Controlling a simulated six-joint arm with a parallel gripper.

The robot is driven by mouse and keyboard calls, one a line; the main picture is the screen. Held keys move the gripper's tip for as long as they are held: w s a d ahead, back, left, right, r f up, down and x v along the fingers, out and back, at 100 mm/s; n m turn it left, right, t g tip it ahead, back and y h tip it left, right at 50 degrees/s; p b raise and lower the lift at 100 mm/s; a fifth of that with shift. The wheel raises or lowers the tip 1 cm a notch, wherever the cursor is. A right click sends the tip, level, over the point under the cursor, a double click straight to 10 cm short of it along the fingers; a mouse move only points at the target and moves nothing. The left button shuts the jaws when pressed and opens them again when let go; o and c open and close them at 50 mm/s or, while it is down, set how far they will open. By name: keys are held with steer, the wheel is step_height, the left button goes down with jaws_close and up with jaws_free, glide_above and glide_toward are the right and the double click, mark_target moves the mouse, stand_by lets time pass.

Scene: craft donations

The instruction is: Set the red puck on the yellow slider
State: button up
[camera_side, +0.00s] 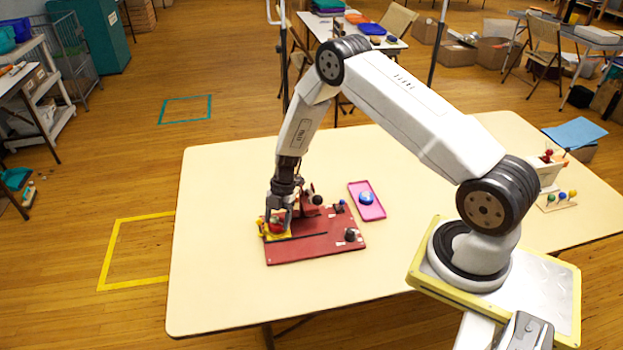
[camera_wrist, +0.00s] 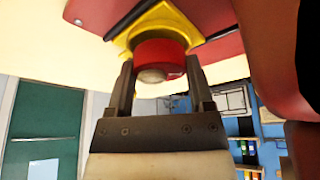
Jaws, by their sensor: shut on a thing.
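The red puck (camera_side: 276,227) is held between the fingers of my gripper (camera_side: 278,220), right at the yellow slider (camera_side: 264,233) on the left end of the red board (camera_side: 312,246). In the wrist view the red puck (camera_wrist: 160,52) sits between the two fingertips of my gripper (camera_wrist: 160,66), with a pale round spot on its near face. The yellow slider (camera_wrist: 163,18) is directly behind the puck there. The puck touches the slider or is very close; I cannot tell which. The fingers partly hide the puck in the side view.
A small rack with coloured knobs (camera_side: 556,199) stands at far right. The table's front left is clear.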

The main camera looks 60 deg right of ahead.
steer(key=shift+f, duration=0.4)
steer(key=o, duration=1)
steer(key=shift+v, duration=5.5)
